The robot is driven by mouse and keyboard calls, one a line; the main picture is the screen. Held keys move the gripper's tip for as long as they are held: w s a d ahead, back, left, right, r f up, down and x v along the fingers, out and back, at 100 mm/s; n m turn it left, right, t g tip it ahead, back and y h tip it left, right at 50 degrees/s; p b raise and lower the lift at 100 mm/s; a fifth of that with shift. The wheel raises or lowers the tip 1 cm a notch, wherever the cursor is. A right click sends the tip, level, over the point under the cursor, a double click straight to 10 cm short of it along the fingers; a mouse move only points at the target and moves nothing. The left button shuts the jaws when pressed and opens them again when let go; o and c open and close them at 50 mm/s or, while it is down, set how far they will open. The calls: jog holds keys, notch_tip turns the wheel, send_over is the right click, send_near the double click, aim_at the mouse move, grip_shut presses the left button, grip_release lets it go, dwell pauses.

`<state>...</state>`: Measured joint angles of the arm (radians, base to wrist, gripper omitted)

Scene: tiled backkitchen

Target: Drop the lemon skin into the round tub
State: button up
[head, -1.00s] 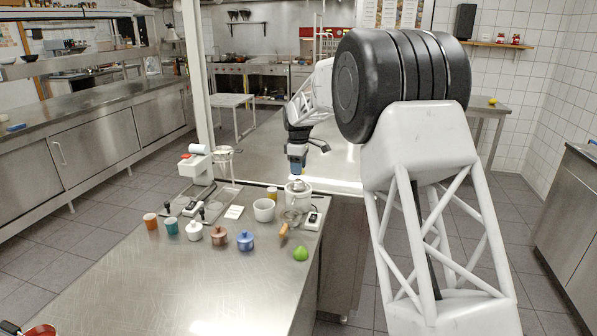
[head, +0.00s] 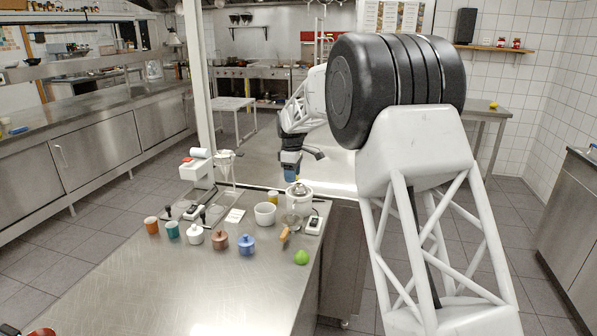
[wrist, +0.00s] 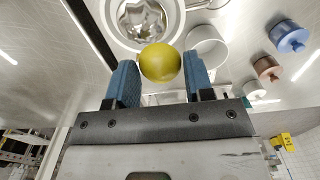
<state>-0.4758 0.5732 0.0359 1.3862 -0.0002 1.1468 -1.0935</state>
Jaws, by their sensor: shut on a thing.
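My gripper (wrist: 160,80) has blue fingers and is shut on the yellow lemon skin (wrist: 160,63), which shows as a rounded dome between the fingertips in the wrist view. In the head view my gripper (head: 291,175) hangs just above the white juicer (head: 298,197) at the table's far end; the skin cannot be made out there. In the wrist view the juicer (wrist: 112,22) shows its fluted metal cone beyond the skin. The round tub, a white open-topped vessel (head: 265,214), stands left of the juicer; it also shows in the wrist view (wrist: 212,58), right of the skin.
White (head: 194,235), brown (head: 219,239) and blue (head: 246,245) lidded pots stand in a row with orange and teal cups. A wooden-handled tool (head: 284,235) and a green fruit (head: 301,257) lie at the right edge. The near steel tabletop (head: 190,290) is largely clear.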

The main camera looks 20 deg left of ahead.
jog(key=s+a+f, duration=0.4)
jog(key=s+a, duration=0.3)
jog(key=shift+s+a+f, duration=0.2)
jog(key=shift+a+f, duration=0.05)
jog(key=shift+a, duration=0.15)
jog(key=shift+f, duration=0.2)
jog(key=shift+f, duration=0.8)
jog(key=o, duration=1.3)
jog(key=shift+r, duration=0.1)
